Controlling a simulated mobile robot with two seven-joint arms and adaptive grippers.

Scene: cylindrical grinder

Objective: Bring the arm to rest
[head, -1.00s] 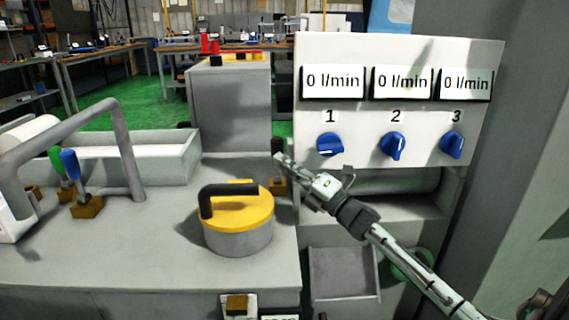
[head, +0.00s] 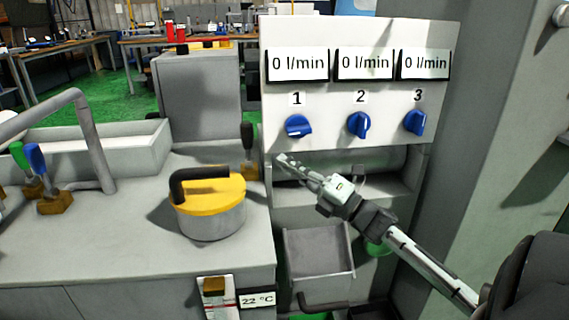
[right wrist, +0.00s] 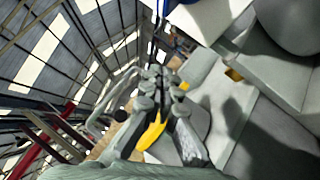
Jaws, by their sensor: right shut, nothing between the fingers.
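My right arm comes in from the lower right of the head view. Its gripper (head: 283,160) is shut and empty, in front of the grey recess under the white flow panel (head: 270,120). It is right of the black-handled lever (head: 249,150) and below the knob marked 1 (head: 298,126). In the right wrist view the closed fingers (right wrist: 155,72) point up, with a yellow part behind them. My left gripper is not in view.
A yellow-topped round part with a black handle (head: 209,196) stands on the grey machine bed. Blue knobs 2 (head: 359,125) and 3 (head: 415,122) sit on the panel. A grey tray (head: 318,252) hangs below the arm. A grey column (head: 500,120) stands at the right.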

